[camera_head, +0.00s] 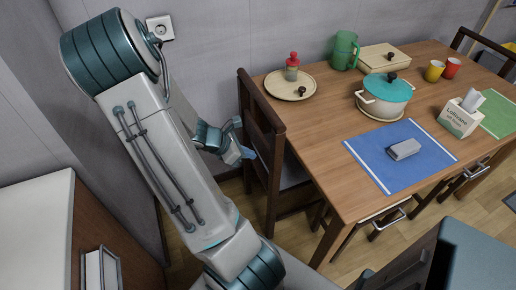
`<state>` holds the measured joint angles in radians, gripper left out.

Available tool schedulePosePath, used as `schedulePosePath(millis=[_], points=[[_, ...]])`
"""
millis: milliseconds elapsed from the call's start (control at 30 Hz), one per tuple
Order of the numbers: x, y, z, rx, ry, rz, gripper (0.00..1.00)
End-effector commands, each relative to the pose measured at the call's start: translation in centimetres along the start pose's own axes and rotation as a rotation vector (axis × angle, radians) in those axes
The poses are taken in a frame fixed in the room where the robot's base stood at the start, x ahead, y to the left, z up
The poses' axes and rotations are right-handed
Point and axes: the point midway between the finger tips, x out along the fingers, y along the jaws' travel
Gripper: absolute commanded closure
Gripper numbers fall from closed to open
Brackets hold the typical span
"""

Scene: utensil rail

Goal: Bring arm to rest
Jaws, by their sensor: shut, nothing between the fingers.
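My arm rises across the left half of the head view and folds over at the top left. My gripper (246,153) shows partly behind the arm's long link, close to the dark wooden chair (262,125). Its fingers are together and nothing shows between them. It appears in front of the chair's back, left of the wooden table (328,170); whether it touches the chair I cannot tell.
The table holds a blue mat (385,170) with a grey block (404,149), a white pot with teal lid (385,97), a green pitcher (344,52), a red-topped bottle (292,68) and a tissue box (460,117). A white-topped cabinet (35,220) stands at left.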

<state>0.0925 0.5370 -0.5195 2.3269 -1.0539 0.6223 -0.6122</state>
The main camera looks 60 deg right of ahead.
Motion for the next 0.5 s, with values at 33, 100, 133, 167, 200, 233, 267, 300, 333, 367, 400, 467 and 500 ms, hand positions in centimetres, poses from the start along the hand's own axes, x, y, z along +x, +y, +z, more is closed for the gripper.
schedulePosePath(millis=[33,100,133,167,200,233,267,300,333,367,400,467,500], points=[[-1.8,0.2,0.4,0.004,0.004,0.009,1.00],[-3.4,0.2,0.5,0.006,0.004,0.006,1.00],[-4.0,0.1,0.5,0.008,0.004,0.004,1.00],[-4.6,0.1,0.5,0.008,0.005,0.003,1.00],[-5.3,0.1,0.5,0.009,0.004,0.002,1.00],[-5.8,0.1,0.6,0.009,0.004,0.001,1.00],[-6.3,0.1,0.6,0.009,0.003,0.000,1.00],[-6.9,0.0,0.6,0.010,0.004,-0.001,1.00],[-7.3,0.1,0.5,0.011,0.004,-0.001,1.00],[-7.7,0.1,0.5,0.010,0.003,-0.001,1.00],[-8.1,0.1,0.5,0.010,0.003,-0.001,1.00],[-8.5,0.1,0.5,0.010,0.002,-0.002,1.00],[-8.7,0.1,0.5,0.009,0.002,-0.002,1.00]])
